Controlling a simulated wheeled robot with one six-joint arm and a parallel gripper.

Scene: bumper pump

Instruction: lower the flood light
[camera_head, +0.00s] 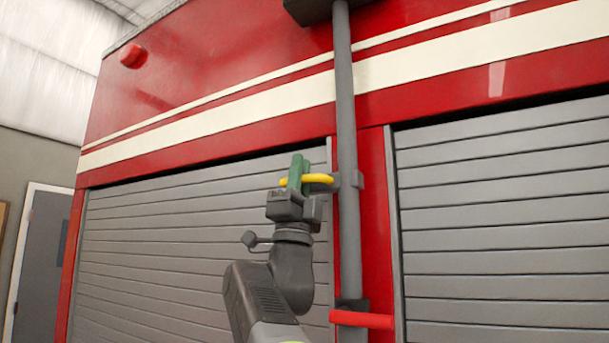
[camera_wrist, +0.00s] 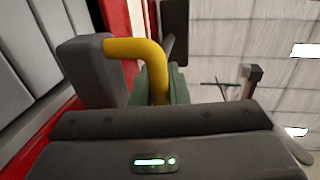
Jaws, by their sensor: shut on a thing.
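A grey vertical pole (camera_head: 346,120) stands against the red truck side. A dark block (camera_head: 318,8), which looks like the flood light, sits at its top, cut off by the frame edge. A yellow handle (camera_head: 318,178) sticks out left from a grey collar (camera_head: 350,180) on the pole. My gripper (camera_head: 299,176) has green fingers and is shut on the handle. In the wrist view the bent yellow handle (camera_wrist: 152,62) runs from a dark grey block (camera_wrist: 88,70) down between my fingers (camera_wrist: 160,92), which are partly hidden.
Grey roller shutters stand left (camera_head: 160,240) and right (camera_head: 500,200) of the pole, close behind my arm. A red lamp (camera_head: 133,54) is high on the truck. A grey door (camera_head: 42,270) is at far left, with open room before it.

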